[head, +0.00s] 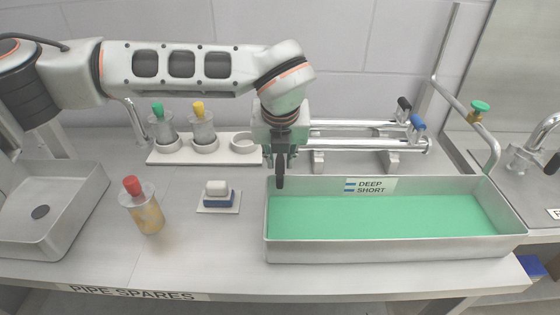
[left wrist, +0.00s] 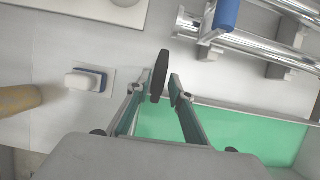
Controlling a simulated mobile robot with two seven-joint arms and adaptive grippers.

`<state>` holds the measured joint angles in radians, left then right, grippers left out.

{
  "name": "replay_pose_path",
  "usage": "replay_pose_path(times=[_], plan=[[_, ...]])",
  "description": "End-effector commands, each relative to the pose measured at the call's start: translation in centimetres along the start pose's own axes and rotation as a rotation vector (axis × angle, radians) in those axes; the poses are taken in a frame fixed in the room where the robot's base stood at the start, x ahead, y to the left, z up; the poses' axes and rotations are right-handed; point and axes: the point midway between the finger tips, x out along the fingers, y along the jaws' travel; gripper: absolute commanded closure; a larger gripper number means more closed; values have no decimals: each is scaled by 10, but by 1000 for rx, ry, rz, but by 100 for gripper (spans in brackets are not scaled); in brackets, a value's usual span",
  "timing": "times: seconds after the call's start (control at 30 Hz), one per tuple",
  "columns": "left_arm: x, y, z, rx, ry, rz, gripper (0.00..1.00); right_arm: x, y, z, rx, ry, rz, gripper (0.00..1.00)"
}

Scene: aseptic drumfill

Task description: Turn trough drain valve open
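The long steel trough (head: 395,253) stands on the bench with a flat green surface inside and a DEEP/SHORT label on its back wall. A black lever-like piece (head: 280,178) stands at its back left corner; I take it for the drain valve handle, but its valve body is hidden. My left gripper (head: 281,156) points down over that corner. In the left wrist view, the black piece (left wrist: 160,75) lies between the open fingers (left wrist: 156,88), with a gap on both sides. My right gripper is not in view.
Steel pipes with black and blue handles (head: 417,124) lie behind the trough. A green-knobbed tap (head: 480,106) stands at the right. A red-capped bottle (head: 145,207), a brush on a pad (head: 218,194) and a bottle rack (head: 160,158) are left. A sink (head: 75,205) is far left.

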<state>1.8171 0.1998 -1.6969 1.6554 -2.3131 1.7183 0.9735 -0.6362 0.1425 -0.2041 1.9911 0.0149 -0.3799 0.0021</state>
Motion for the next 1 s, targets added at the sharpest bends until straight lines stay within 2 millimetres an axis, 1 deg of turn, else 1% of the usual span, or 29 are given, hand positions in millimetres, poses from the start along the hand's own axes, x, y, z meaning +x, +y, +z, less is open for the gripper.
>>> replay_pose_path(times=[0.03, 0.3, 0.4, 0.5, 0.63, 1.0], plan=[[-11, 0, 1, 2, -4, -2, 79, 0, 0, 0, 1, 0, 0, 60], [-66, 0, 1, 0, -4, -1, 79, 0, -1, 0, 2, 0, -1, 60], [-81, 0, 1, -1, -3, 0, 79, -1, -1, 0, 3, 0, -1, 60], [-93, 0, 0, -1, -1, 0, 79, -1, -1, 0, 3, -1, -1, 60], [-100, 0, 0, -1, 0, 1, 79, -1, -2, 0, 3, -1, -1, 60], [-104, 0, 0, -1, -1, 0, 79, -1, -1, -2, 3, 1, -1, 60]])
